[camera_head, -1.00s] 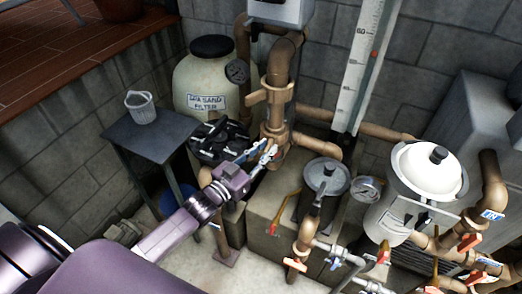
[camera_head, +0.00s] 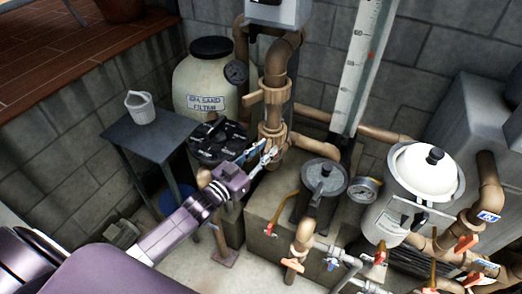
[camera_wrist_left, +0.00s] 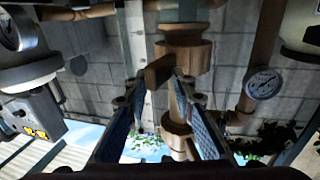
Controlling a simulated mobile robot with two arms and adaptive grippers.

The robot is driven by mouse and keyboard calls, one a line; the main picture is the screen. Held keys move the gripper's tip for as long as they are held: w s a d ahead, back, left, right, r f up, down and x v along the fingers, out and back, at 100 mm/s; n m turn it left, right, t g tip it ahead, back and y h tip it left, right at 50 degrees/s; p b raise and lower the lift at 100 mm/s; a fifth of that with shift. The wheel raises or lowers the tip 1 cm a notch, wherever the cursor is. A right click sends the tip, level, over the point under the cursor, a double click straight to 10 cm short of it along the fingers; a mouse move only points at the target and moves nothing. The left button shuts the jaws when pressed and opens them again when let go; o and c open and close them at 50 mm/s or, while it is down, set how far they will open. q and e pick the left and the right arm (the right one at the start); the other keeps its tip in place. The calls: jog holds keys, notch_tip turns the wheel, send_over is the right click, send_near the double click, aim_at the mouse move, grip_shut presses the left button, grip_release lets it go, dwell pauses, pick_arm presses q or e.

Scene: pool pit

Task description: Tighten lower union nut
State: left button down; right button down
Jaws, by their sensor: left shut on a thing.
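The lower union nut (camera_head: 271,131) is a tan ring on the vertical brown pipe, below the tan valve handle (camera_head: 251,97). My left gripper (camera_head: 270,152) reaches in from the left, with its fingertips at the pipe by this nut. In the left wrist view the two blue-padded fingers (camera_wrist_left: 160,82) flank the tan fitting, and the nut (camera_wrist_left: 186,57) shows at their tips. The fingers are shut on the nut, though the exact contact is partly hidden. My right gripper is not in view.
The sand filter tank (camera_head: 203,75) and its gauge (camera_head: 236,72) stand behind to the left. A dark side table (camera_head: 170,132) holds a grey cup (camera_head: 140,106).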

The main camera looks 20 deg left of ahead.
pick_arm(q)
jog(key=shift+s+d+f, duration=0.2)
jog(key=shift+d+f, duration=0.35)
jog(key=shift+f, duration=0.05)
jog(key=c, duration=2)
grip_release()
jog(key=shift+w+d+r, duration=0.2)
jog(key=shift+w+r, duration=0.05)
jog(key=shift+w, duration=0.3)
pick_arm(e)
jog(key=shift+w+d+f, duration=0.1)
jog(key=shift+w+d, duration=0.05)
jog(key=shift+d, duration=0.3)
pick_arm(q)
jog(key=shift+s+d, duration=0.1)
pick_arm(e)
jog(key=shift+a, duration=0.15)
